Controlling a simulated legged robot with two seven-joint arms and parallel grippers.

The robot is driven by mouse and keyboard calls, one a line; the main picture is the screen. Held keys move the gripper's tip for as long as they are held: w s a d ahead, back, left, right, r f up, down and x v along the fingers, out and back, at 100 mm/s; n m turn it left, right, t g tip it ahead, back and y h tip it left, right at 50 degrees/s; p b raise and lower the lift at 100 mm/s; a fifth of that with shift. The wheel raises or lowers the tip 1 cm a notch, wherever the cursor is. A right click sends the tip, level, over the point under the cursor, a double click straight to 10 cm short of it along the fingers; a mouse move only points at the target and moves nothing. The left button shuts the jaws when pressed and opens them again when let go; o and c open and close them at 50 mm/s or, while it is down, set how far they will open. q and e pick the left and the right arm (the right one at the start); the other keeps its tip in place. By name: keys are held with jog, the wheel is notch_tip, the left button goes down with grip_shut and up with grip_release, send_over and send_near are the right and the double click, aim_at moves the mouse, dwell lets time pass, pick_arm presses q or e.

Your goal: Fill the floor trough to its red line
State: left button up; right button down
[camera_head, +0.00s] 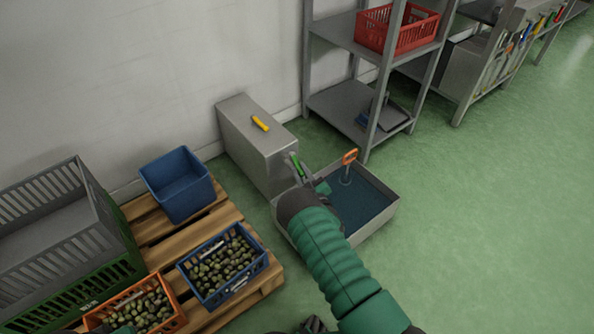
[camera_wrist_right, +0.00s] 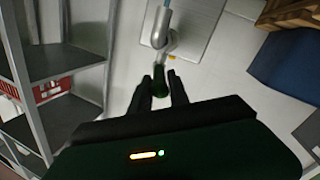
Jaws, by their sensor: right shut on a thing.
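The floor trough (camera_head: 388,208) is a low grey metal basin with dark blue water in it. I cannot make out its red line. An orange-handled piece (camera_head: 350,157) stands upright in the water near the back. A tap with a green lever (camera_head: 297,165) sticks out from the grey metal box beside the trough. My right gripper (camera_head: 318,184) is at this tap, partly hidden by my own arm. In the right wrist view its fingers (camera_wrist_right: 163,88) are closed around the green lever (camera_wrist_right: 160,80), below the metal tap body (camera_wrist_right: 162,28). My left gripper does not show clearly.
The grey box (camera_head: 250,150) bears a yellow piece (camera_head: 260,123). A pallet (camera_head: 155,228) at left carries a blue bin (camera_head: 178,185) and crates of olives. A shelf rack (camera_head: 345,105) with a red crate (camera_head: 396,27) stands behind. Green floor is clear at right.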

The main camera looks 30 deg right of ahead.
jog(key=shift+s+d+n+y, duration=0.1)
jog(key=shift+d+n+y, duration=0.4)
jog(key=shift+y, duration=0.35)
jog(key=shift+d+n+y, duration=0.4)
jog(key=shift+n+y, duration=0.25)
jog(key=shift+y, duration=0.25)
jog(key=shift+s+d+n+y, duration=0.1)
jog(key=shift+d+n+y, duration=0.4)
jog(key=shift+y, duration=0.35)
jog(key=c, duration=1.3)
grip_release()
jog(key=shift+w, duration=0.1)
jog(key=shift+c, duration=0.2)
jog(key=s+d+p, duration=0.1)
jog(key=s+p, duration=0.6)
jog(key=s, duration=0.9)
jog(key=shift+s+d+p, duration=0.25)
jog(key=shift+s+p, duration=0.15)
